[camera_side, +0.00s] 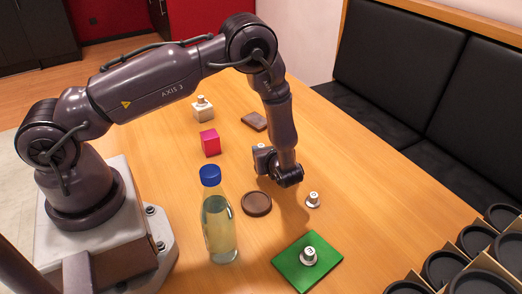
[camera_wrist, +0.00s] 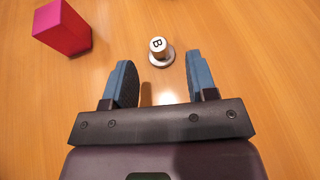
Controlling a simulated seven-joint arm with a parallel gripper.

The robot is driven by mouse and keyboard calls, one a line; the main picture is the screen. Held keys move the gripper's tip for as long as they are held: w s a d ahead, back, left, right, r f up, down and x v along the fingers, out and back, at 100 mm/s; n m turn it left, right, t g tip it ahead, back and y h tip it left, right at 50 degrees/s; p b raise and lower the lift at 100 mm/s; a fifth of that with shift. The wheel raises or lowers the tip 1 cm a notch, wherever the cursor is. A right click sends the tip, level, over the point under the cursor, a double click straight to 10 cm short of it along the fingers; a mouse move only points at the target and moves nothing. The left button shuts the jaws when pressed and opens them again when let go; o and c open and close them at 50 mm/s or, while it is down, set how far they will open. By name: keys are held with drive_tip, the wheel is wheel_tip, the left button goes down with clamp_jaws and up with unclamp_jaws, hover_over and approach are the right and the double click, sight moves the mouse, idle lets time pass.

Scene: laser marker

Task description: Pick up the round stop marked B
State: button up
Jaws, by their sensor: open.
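The round stop marked B (camera_wrist: 160,47) is white, with a wider base and a narrower knob with a black B on top. In the wrist view it stands upright on bare wood, in line with the gap between my fingertips. My gripper (camera_wrist: 158,62) is open and empty, one blue-grey finger on each side, not touching the stop. In the side view, white stops show on the table (camera_side: 313,199), on a green plate (camera_side: 308,257) and on a pale block (camera_side: 201,100); their marks are too small to read surely. My arm hides part of the table there.
A magenta block (camera_wrist: 62,27) is left of the stop; it also shows in the side view (camera_side: 210,143). A bottle with a blue cap (camera_side: 219,225), a brown disc (camera_side: 257,204) and a brown slab (camera_side: 254,121) stand around. Compartments with black round items (camera_side: 470,245) are at lower right.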

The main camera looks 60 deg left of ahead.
drive_tip(key=x, duration=0.4)
drive_tip(key=shift+a, duration=0.3)
drive_tip(key=shift+c, duration=0.4)
drive_tip(key=c, duration=0.7)
